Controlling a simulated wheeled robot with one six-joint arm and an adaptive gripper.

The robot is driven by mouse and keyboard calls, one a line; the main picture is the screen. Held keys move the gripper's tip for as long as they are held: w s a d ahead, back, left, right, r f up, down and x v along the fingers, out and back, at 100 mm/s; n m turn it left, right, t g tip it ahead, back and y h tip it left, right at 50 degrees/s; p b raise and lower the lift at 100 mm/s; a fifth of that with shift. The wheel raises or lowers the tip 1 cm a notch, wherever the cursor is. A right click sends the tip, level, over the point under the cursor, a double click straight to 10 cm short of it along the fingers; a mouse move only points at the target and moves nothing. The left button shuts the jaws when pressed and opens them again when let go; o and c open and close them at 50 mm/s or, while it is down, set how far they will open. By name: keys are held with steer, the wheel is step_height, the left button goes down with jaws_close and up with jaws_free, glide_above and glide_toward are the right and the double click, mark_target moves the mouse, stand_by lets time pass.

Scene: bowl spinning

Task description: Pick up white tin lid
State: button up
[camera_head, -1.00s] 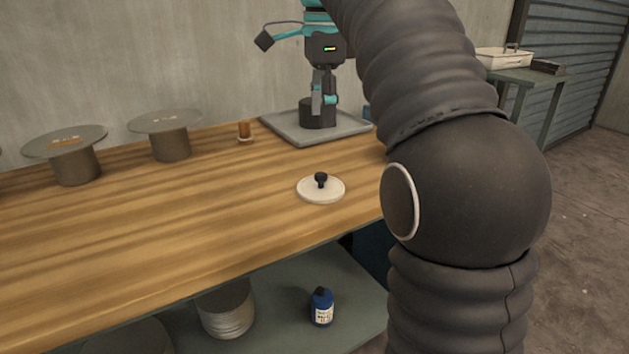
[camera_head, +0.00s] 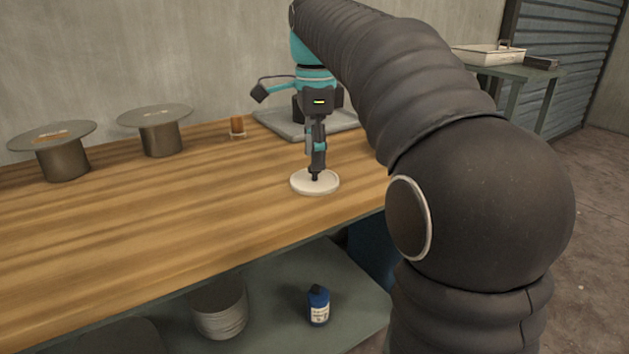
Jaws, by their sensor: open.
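The white tin lid (camera_head: 303,187) is a flat round disc with a black knob, lying on the wooden bench near its right front part. My gripper (camera_head: 315,172) points straight down over the middle of the lid, with its fingertips at the knob. The fingers hide most of the knob. The jaws are open, and I cannot tell whether they touch the knob. The lid lies flat on the bench.
Two grey spools (camera_head: 62,158) (camera_head: 160,140) and a small orange-brown piece (camera_head: 237,127) stand at the back. A grey square plate (camera_head: 275,122) lies behind the gripper. A blue bottle (camera_head: 318,306) stands on the lower shelf.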

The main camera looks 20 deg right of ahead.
mark_target(315, 174)
step_height(315, 174, down, 3)
steer(key=shift+f, duration=0.15)
steer(key=c, duration=1)
steer(key=shift+c, duration=0.2)
